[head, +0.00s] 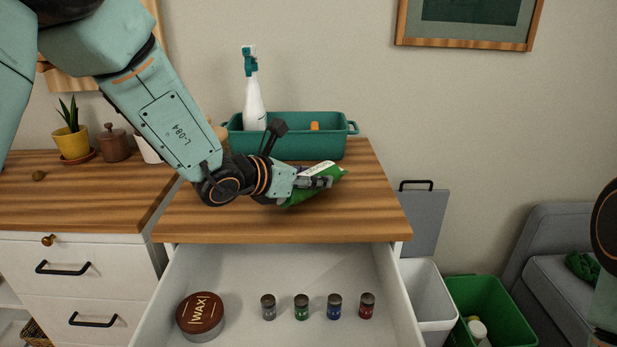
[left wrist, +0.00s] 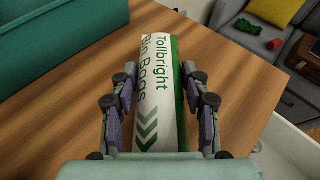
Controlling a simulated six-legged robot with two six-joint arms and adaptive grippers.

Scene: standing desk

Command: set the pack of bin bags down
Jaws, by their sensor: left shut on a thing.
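The pack of bin bags (head: 327,179) is a green and white roll-shaped pack above or on the right part of the wooden desktop. In the left wrist view the pack (left wrist: 160,90) lies lengthwise between the two fingers, with its printed label showing. My left gripper (head: 318,183) is shut on it; the fingers (left wrist: 161,105) sit on both sides. I cannot tell whether the pack touches the desktop (head: 230,226). Only a piece of my right arm shows at the right edge; its gripper is out of view.
A teal caddy (head: 300,146) with a white spray bottle (head: 254,104) stands behind the pack. Below the desktop, an open drawer (head: 250,270) holds a wax tin (head: 201,316) and several small jars. White and green bins (head: 492,300) stand at right. The desktop's front is clear.

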